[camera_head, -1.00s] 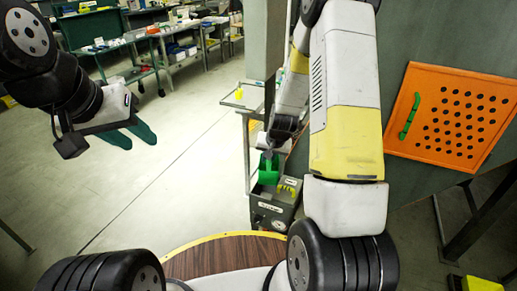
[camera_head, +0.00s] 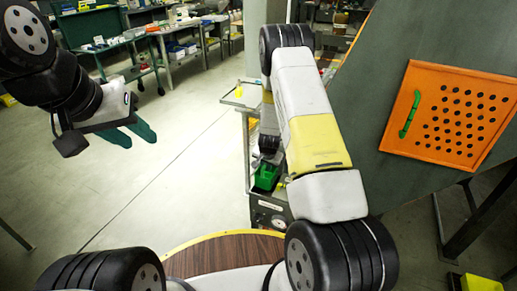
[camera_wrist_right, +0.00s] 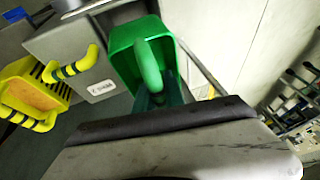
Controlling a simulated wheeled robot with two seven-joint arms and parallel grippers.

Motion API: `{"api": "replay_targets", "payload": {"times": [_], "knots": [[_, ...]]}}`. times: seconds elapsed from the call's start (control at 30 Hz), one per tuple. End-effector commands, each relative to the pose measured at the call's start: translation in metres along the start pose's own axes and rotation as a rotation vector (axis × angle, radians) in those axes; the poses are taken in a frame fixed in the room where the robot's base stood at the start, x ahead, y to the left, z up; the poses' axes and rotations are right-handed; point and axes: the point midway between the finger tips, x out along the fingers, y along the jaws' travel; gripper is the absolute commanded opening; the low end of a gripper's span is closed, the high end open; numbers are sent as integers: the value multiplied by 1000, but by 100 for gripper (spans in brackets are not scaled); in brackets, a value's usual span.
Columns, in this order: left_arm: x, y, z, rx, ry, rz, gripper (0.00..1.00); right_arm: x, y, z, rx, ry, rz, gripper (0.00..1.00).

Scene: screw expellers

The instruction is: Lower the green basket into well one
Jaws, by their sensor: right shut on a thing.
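The green basket (camera_head: 267,177) hangs below my right gripper, over the grey machine (camera_head: 268,213) with a label and dial on its front. In the right wrist view the basket (camera_wrist_right: 128,42) shows its open top and curved green handle. My right gripper (camera_wrist_right: 165,97) is shut on the handle; its teal fingers are partly hidden by the wrist housing. My right arm covers part of the machine, and I cannot tell whether the basket is inside a well. My left gripper (camera_head: 137,134) is open and empty, away to the left above the floor.
An orange perforated panel (camera_head: 450,115) with a green handle is at the right. A small trolley (camera_head: 243,98) stands behind the machine. The floor at left is clear.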

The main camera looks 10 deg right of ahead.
Motion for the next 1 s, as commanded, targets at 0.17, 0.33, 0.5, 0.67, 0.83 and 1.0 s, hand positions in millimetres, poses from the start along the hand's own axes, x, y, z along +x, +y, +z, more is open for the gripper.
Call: {"api": "replay_targets", "payload": {"times": [0.17,0.33,0.5,0.67,0.83,1.0], "knots": [[0,0,0,0,0,0,36,17,4,7,0,-1,0,0],[0,0,0,0,0,0,36,32,7,14,0,-2,1,0],[0,0,0,0,0,0,36,48,10,20,0,-1,0,0],[0,0,0,0,0,0,36,59,13,25,-1,-1,0,0],[0,0,0,0,0,0,36,67,14,28,-1,0,-1,0],[0,0,0,0,0,0,36,69,15,29,-1,0,-1,0]]}}
